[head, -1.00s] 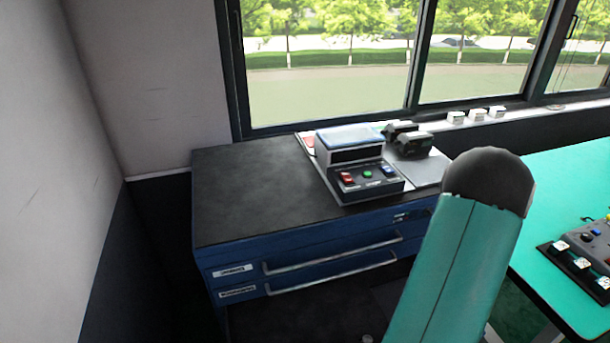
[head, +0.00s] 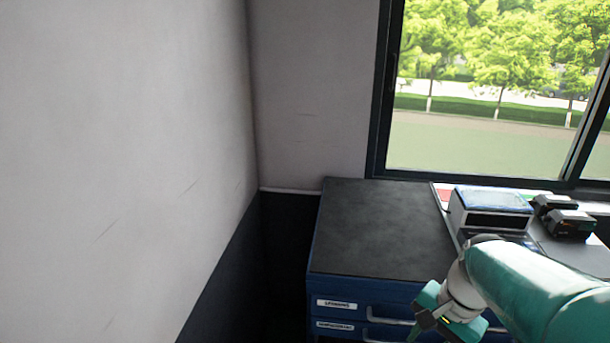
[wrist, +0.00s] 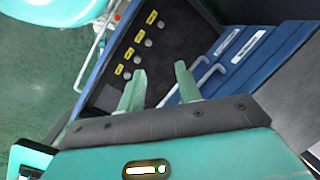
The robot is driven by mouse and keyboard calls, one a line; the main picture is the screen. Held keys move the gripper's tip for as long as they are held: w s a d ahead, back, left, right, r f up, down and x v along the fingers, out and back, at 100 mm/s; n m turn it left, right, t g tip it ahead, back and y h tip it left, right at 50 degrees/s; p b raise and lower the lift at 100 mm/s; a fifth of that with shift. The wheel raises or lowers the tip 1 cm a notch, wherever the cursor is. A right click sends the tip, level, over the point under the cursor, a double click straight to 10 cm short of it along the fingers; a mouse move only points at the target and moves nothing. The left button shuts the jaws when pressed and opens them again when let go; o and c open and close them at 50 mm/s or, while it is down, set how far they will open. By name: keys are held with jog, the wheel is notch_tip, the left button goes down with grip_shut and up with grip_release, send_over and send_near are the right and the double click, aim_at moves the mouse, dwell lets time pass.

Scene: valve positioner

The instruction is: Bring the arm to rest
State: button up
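My arm shows at the lower right of the head view, with its teal link (head: 535,285) bent over the front of the blue cabinet. Its far end hangs low in front of the drawers, and the fingertips cannot be made out there. In the wrist view my gripper (wrist: 160,82) has its two pale green fingers apart with nothing between them. It points toward the front of the blue cabinet (wrist: 262,62). Whether it touches the cabinet cannot be told, but no contact shows.
The cabinet's black top (head: 380,230) is bare on its left side. A device with a blue-topped box (head: 490,205) and black items (head: 568,220) stand at its right. A white wall (head: 120,140) is at the left. A dark panel (wrist: 165,45) has yellow labels and knobs. Green floor (wrist: 40,90) is open.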

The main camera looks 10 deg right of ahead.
jog(key=s+a+r+n+t+h, duration=0.1)
jog(key=a+r+n+t+h, duration=0.1)
jog(key=a+r+n+t, duration=0.3)
jog(key=a+r+n, duration=0.3)
jog(key=a+n, duration=0.3)
jog(key=shift+s+a+h, duration=0.2)
jog(key=shift+s+h, duration=0.05)
jog(key=shift+h, duration=0.05)
jog(key=shift+d+r, duration=0.1)
